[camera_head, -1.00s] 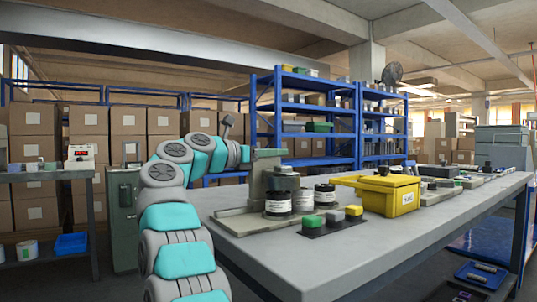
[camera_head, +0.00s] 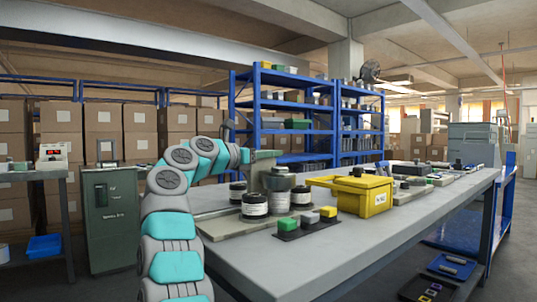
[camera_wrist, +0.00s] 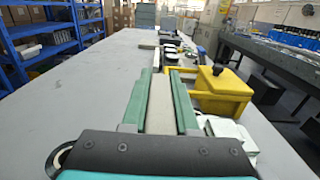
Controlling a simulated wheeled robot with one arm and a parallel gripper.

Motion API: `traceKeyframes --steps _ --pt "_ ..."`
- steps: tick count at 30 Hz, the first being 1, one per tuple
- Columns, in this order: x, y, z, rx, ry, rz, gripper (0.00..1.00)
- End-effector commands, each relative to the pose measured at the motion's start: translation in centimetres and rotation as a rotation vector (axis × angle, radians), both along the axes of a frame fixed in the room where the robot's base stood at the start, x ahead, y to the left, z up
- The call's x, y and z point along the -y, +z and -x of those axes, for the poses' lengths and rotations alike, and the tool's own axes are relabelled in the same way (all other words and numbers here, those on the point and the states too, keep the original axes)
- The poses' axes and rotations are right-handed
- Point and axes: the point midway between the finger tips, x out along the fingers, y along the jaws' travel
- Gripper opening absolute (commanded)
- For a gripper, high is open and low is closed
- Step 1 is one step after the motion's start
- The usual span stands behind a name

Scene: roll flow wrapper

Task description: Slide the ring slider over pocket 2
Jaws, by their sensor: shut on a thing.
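My gripper (camera_head: 265,156) reaches in from the left at the machine on the near part of the bench. In the wrist view its two green fingers (camera_wrist: 160,76) are closed on a pale bar (camera_wrist: 160,104) that runs between them. I cannot tell whether this bar is part of the ring slider. Below and beside the gripper are a grey cylinder (camera_head: 279,180) and black-capped rolls with white labels, at the front (camera_head: 255,205), left (camera_head: 237,194) and right (camera_head: 300,199). They stand on or near a pale base (camera_head: 213,228). Pocket 2 cannot be made out.
A yellow box (camera_head: 376,203) stands to the right, with more small items farther along. The grey bench top (camera_head: 345,245) is clear at the front. Blue shelves (camera_head: 232,105) stand behind.

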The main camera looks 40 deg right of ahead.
Motion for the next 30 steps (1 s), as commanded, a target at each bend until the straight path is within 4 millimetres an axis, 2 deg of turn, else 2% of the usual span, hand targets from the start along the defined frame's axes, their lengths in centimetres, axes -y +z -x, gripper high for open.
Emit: traceKeyframes --steps 7,8,15,24,30 --pt "-0.1 0.2 0.0 0.001 0.001 0.003 0.0" --pt "-0.1 0.2 0.0 0.001 0.001 0.003 0.3" --pt "0.0 0.1 0.0 0.001 0.001 0.001 0.57" --pt "-0.3 0.0 0.0 0.0 0.002 0.001 0.57" --pt "-2.9 -0.2 0.0 0.001 0.004 0.0 0.57"
